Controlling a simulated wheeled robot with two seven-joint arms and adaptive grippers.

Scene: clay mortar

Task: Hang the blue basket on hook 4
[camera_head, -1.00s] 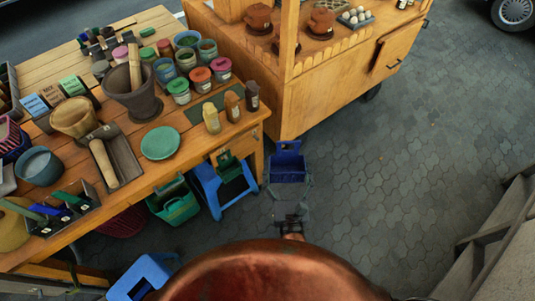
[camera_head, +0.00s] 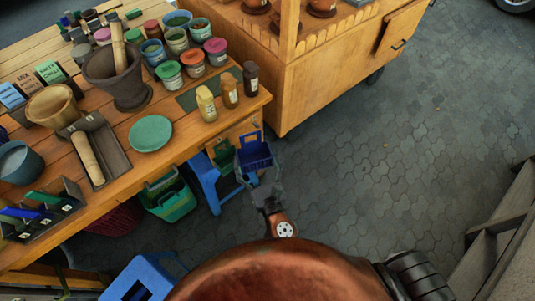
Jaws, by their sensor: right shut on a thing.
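The blue basket (camera_head: 254,160) is an open box with a raised handle, near the wooden table's front right corner. My right gripper (camera_head: 259,181) is shut on it at its near side. The basket overlaps the table's end panel (camera_head: 228,135) in the picture; I cannot tell whether it touches it. A small dark green basket (camera_head: 223,155) shows at that panel, partly hidden. No hook or hook number is clear enough to read. My left gripper is not in view.
The table (camera_head: 165,160) carries bottles, jars, a mortar and a green plate (camera_head: 150,133). A blue stool (camera_head: 205,183) and a green basket (camera_head: 170,197) stand below it. A wooden cart (camera_head: 330,85) is behind. The paved floor (camera_head: 400,170) at right is clear.

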